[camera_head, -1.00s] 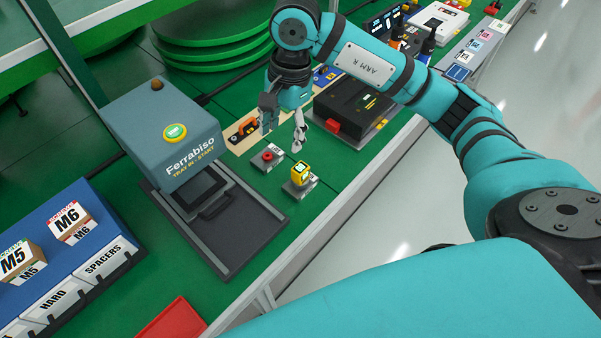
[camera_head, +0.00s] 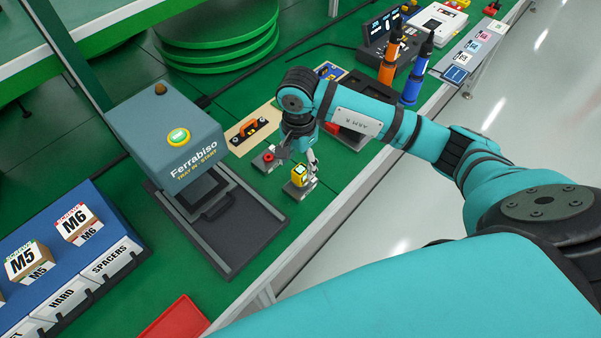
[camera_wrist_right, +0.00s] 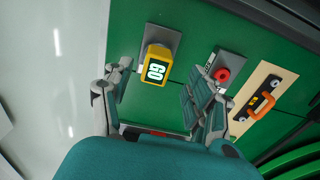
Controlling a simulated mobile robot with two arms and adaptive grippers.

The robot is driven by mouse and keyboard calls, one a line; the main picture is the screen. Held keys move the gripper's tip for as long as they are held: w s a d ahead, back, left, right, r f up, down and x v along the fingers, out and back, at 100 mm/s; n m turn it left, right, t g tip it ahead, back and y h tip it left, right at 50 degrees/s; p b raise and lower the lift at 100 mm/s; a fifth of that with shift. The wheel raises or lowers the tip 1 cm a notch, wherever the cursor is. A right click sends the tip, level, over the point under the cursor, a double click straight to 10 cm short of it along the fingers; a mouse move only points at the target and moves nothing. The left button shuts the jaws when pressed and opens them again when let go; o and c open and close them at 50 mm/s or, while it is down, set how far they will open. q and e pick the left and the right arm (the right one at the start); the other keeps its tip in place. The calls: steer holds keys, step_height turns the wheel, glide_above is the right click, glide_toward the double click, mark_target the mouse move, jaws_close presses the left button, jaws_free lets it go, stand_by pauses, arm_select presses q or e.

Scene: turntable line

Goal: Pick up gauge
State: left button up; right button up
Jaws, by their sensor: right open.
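The gauge is a small yellow block (camera_head: 299,174) with a pale display, sitting upright on a small grey stand (camera_head: 297,190) on the green bench. In the right wrist view its yellow body (camera_wrist_right: 155,57) shows a screen reading GO. My right gripper (camera_head: 298,160) is open and empty, just behind and above the gauge in the head view. In the right wrist view the gauge lies ahead of the open fingers (camera_wrist_right: 152,95), between their lines; I see no contact. My left gripper is not in view.
A grey block with a red button (camera_head: 268,159) stands close by the gauge. Beyond are an orange-handled tool on a tan board (camera_head: 252,131) and a black case (camera_head: 347,135). The Ferrabiso machine (camera_head: 165,135) stands left. Orange (camera_head: 389,68) and blue (camera_head: 411,88) drivers stand behind my arm.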

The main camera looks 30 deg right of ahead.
mark_target(300, 169)
step_height(300, 169, down, 5)
steer(key=shift+s+d+r+p, duration=0.1)
steer(key=shift+s+p, duration=0.05)
steer(key=shift+p, duration=0.5)
jaws_close()
